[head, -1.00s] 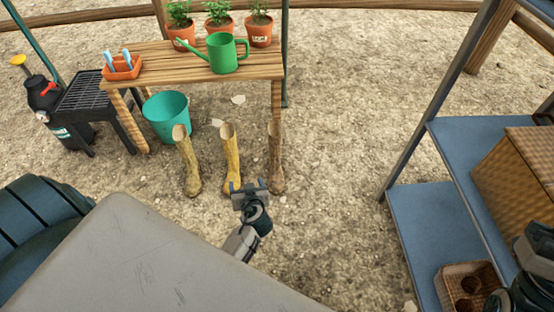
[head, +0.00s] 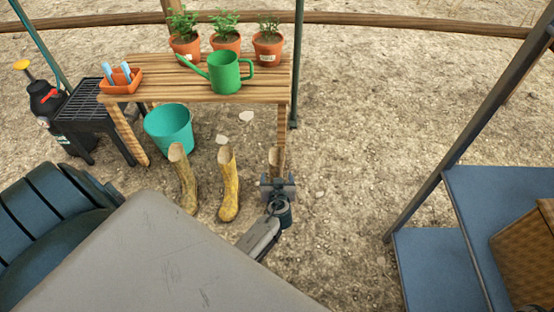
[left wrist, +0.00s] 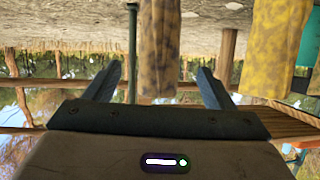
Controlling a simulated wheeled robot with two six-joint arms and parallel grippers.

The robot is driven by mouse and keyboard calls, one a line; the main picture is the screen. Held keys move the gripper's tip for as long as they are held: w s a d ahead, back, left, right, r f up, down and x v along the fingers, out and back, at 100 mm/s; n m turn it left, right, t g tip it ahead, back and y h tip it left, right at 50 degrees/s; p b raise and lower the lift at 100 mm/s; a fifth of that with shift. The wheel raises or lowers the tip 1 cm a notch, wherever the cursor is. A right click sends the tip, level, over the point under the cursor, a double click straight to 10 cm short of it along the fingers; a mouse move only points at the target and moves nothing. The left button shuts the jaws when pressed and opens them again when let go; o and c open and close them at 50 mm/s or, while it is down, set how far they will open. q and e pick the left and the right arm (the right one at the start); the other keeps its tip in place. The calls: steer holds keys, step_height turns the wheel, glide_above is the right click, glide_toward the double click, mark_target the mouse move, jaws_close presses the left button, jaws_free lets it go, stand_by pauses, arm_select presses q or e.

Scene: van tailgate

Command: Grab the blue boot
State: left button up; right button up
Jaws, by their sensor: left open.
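No boot in view looks blue. Three boots stand upright in a row on the ground: a tan-yellow one (head: 183,178), a yellow one (head: 228,185) and a brown one (head: 275,158) at the right. My left gripper (head: 278,183) is in front of the brown boot and hides most of it. In the left wrist view, which looks upside down, the brown boot (left wrist: 160,45) shows between the open, apart fingers. I cannot tell how deep it sits between them. The yellow boot (left wrist: 272,50) is to its right there. My right gripper is not in view.
A wooden bench (head: 150,91) with a green watering can (head: 225,73), an orange tool tray (head: 122,86) and potted plants stands behind the boots. A teal bucket (head: 170,130) is beneath it. A blue shelf (head: 428,262) stands at right. Bare ground lies between.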

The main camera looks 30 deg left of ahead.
mark_target(277, 172)
arm_select(q)
steer(key=b+x, duration=0.1)
steer(key=x, duration=0.4)
steer(key=shift+w+a, duration=0.2)
steer(key=shift+w, duration=0.15)
steer(key=shift+c, duration=0.5)
steer(key=c, duration=1.4)
steer(key=shift+c, duration=0.7)
steer(key=shift+r, duration=0.15)
